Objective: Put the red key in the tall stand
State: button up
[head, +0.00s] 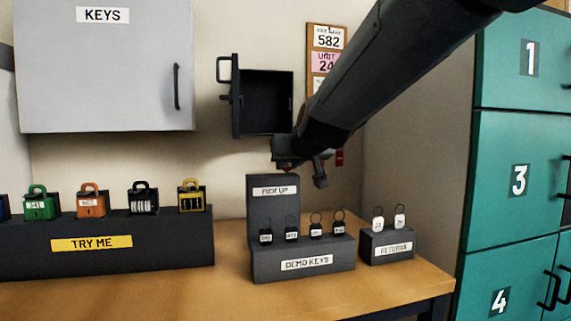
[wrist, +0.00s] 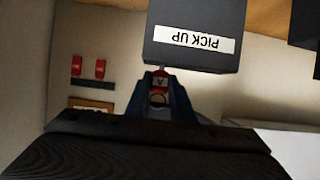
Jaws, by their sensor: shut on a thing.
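The tall stand (head: 273,211) is a dark block with a white PICK UP label, on the wooden counter behind the demo keys. It also shows upside down in the wrist view (wrist: 222,15). My gripper (head: 288,166) is just above its top, with the arm reaching in from the upper right. In the wrist view my gripper (wrist: 162,80) is shut on the red key (wrist: 160,83), close by the labelled stand. Most of the key is hidden between the fingers. I cannot tell whether it touches the stand.
The low DEMO KEYS stand (head: 307,263) holds several black keys in front. The RETURNS block (head: 391,250) with two white keys stands right. The TRY ME block (head: 100,245) with padlocks is left. An open black wall box (head: 264,103) hangs behind. Teal lockers (head: 519,150) stand right.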

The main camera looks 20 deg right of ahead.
jog(key=shift+f+b, duration=0.4)
jog(key=shift+f, duration=0.05)
dwell(0.4)
jog(key=o, duration=0.9)
jog(key=shift+c, duration=0.2)
jog(key=p+v, duration=0.3)
jog(key=v, duration=0.5)
jog(key=shift+p, duration=0.4)
